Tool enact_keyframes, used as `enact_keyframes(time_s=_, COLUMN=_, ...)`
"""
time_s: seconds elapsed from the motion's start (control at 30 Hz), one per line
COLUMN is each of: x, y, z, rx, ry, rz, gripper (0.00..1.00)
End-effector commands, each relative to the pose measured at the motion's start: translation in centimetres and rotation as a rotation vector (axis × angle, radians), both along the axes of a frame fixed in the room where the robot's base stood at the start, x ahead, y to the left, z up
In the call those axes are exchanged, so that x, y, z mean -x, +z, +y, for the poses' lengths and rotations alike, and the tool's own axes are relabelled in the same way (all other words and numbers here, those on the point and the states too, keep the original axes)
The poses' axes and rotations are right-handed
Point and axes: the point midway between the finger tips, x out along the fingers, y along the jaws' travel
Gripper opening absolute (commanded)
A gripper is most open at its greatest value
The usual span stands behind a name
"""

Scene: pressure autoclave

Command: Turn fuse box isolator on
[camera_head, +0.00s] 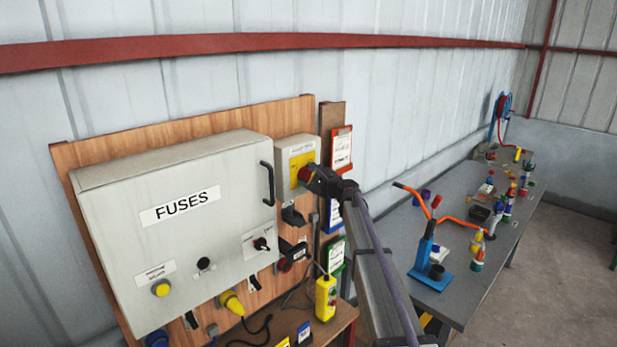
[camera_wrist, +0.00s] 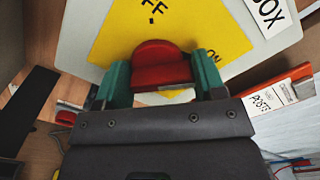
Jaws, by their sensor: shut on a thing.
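The isolator is a red rotary knob (camera_wrist: 161,62) on a yellow plate (camera_wrist: 110,42) marked OFF and ON, on a grey box. In the wrist view, the green fingers of my gripper (camera_wrist: 161,78) sit on either side of the knob and are shut on it. The OFF lettering is above the knob and ON is to its right. I cannot tell exactly which mark the knob points to. In the head view, my gripper (camera_head: 316,182) reaches the isolator box (camera_head: 286,160) from the right and partly hides the knob.
The large grey FUSES cabinet (camera_head: 150,235) with a black handle (camera_head: 267,184) stands left of the isolator. Tag cards (camera_head: 342,150) hang close on the right. A yellow pendant control (camera_head: 325,298) hangs below. A grey workbench (camera_head: 400,235) with tools lies to the right.

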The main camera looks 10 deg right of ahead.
Motion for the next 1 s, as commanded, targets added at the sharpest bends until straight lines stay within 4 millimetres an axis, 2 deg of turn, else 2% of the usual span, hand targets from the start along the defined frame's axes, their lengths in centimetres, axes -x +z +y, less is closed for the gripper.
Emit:
enact_keyframes(time_s=0.3, x=-0.21, y=0.14, z=-0.17, rx=-0.082, ry=-0.004, rz=0.053, gripper=0.40)
enact_keyframes(time_s=0.73, x=-0.22, y=0.16, z=-0.18, rx=-0.091, ry=-0.005, rz=0.058, gripper=0.40)
enact_keyframes(time_s=0.77, x=-0.22, y=0.16, z=-0.18, rx=-0.090, ry=-0.005, rz=0.058, gripper=0.65)
enact_keyframes(time_s=1.0, x=-0.15, y=0.09, z=-0.13, rx=-0.087, ry=-0.003, rz=0.058, gripper=0.87)
